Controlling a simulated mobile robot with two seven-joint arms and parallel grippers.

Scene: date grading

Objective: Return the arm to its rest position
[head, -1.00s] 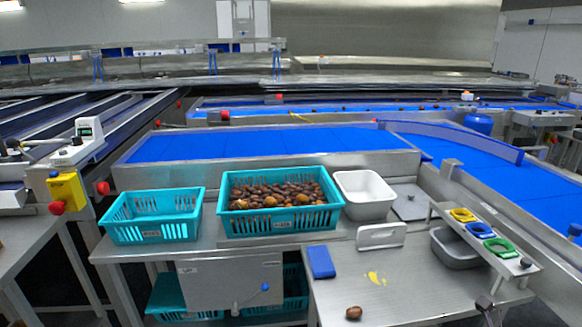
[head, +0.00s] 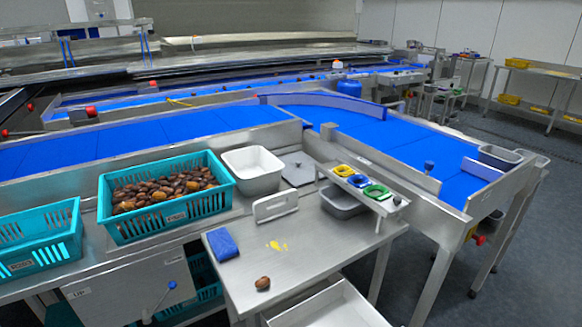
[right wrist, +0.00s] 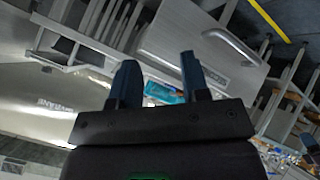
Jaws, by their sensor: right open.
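My right gripper (right wrist: 157,68) shows only in the right wrist view. Its two dark fingers stand apart, with nothing held between them. Behind the fingers are grey metal panels, a drawer-like front with a handle (right wrist: 232,46) and a small teal patch (right wrist: 165,92), all apart from the fingers. The head view shows neither gripper. My left gripper is in no view.
A teal crate of dates (head: 205,204), another teal crate (head: 40,255) and a white tub (head: 253,182) stand left.

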